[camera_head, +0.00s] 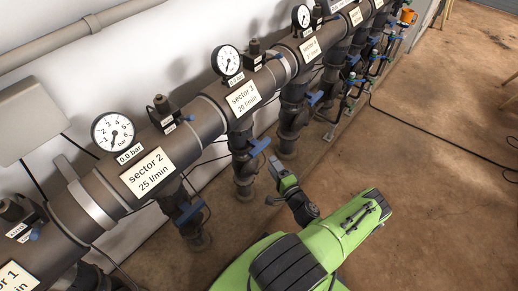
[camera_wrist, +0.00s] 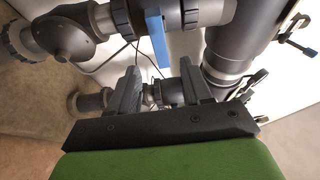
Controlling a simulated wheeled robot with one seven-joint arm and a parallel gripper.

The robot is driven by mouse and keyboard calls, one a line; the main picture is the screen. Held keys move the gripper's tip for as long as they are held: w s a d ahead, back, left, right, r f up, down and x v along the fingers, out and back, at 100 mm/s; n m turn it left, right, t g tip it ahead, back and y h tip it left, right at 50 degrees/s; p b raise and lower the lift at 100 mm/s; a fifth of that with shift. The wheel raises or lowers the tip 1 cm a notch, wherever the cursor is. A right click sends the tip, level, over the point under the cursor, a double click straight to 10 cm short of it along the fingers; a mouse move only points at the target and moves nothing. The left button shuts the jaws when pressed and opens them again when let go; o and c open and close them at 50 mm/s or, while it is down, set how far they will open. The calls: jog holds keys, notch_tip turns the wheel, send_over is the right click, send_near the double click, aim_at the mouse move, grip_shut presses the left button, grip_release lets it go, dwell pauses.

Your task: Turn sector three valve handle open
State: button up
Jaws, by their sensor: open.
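The grey pipe manifold runs along the wall, with a white "sector 3, 20 l/min" label (camera_head: 243,97) near its middle. Below that label, the sector three valve handle (camera_head: 259,147) is a blue lever on a dark drop pipe. My gripper (camera_head: 273,184) is to the lower right of this handle in the head view, apart from it. In the wrist view, my gripper's (camera_wrist: 158,82) two dark fingers are spread with nothing between them. A blue handle (camera_wrist: 156,37), apparently the same one, stands beyond the fingertips, roughly centred between them. I see no contact.
The sector 2 handle (camera_head: 189,213) is at the lower left and another blue handle (camera_head: 314,97) at the upper right. Gauges (camera_head: 227,61) stand on the manifold. An orange cup (camera_head: 408,15) is far back. The brown floor (camera_head: 430,150) at right is mostly clear, with a black cable.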

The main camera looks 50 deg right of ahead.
aim_at(262, 148)
jog(key=b+x, duration=0.3)
jog(key=x, duration=0.8)
jog(key=shift+a, duration=0.1)
jog(key=shift+s, duration=0.1)
grip_shut()
jog(key=m+g+y+p, duration=0.1)
jog(key=m+p, duration=0.1)
jog(key=m, duration=0.1)
jog(key=shift+r, duration=0.1)
jog(key=m+y+p, duration=0.1)
jog(key=m, duration=0.1)
jog(key=m+g+p, duration=0.1)
jog(key=m, duration=0.1)
jog(key=shift+g+y, duration=0.3)
jog(key=shift+y, duration=0.1)
jog(key=m+y+p, duration=0.1)
jog(key=m, duration=0.2)
jog(key=shift+m+g+y, duration=0.3)
jog(key=shift+g+y, duration=0.1)
jog(key=shift+m+y+b, duration=0.3)
jog(key=shift+m+y, duration=0.8)
jog(key=shift+m, duration=0.3)
